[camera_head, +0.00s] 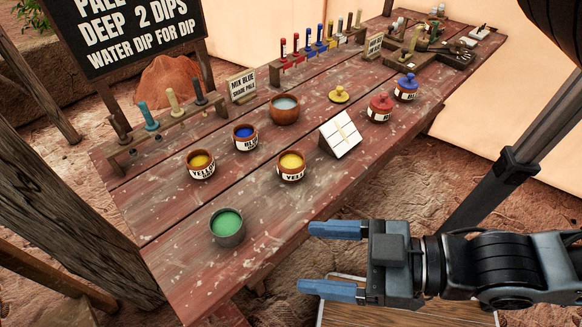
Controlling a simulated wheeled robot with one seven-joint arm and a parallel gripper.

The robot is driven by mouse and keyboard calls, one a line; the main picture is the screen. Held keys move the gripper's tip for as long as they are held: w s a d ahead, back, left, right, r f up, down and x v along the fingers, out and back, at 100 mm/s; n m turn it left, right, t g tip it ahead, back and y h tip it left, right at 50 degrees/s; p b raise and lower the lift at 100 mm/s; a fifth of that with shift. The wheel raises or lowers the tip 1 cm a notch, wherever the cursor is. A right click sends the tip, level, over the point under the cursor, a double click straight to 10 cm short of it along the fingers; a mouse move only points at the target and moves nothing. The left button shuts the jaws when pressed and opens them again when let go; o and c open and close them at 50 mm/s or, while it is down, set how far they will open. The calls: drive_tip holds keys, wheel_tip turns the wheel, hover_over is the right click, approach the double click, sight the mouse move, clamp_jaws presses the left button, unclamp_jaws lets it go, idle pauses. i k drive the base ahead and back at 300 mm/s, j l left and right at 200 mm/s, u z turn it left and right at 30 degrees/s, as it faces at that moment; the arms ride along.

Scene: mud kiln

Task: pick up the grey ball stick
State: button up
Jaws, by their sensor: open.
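A wooden rack (165,130) stands at the left end of the red plank table. It holds several upright sticks in a row. The dark grey stick (199,92) is at the rack's right end, beside a cream stick (173,101). A teal stick (149,116) and a dark brownish stick (120,127) stand further left. The sticks' lower ends show small under the rack; their ball shapes are hard to make out. My gripper (307,258) is open and empty, with blue fingers pointing left, off the table's front edge and far from the rack.
A green pot (227,227), yellow pots (201,165) (291,166), a blue pot (245,138) and a brown bowl (285,109) stand between rack and gripper. A white tile stand (340,134) is centre. A small sign (241,86) stands near the rack; a blackboard (130,30) rises behind.

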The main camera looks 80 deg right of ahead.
sight(201, 100)
drive_tip(key=i+j+z, duration=0.15)
drive_tip(key=j+z, duration=0.2)
drive_tip(key=j, duration=0.8)
drive_tip(key=j+z, duration=0.35)
drive_tip(key=j, duration=0.75)
drive_tip(key=i, duration=0.05)
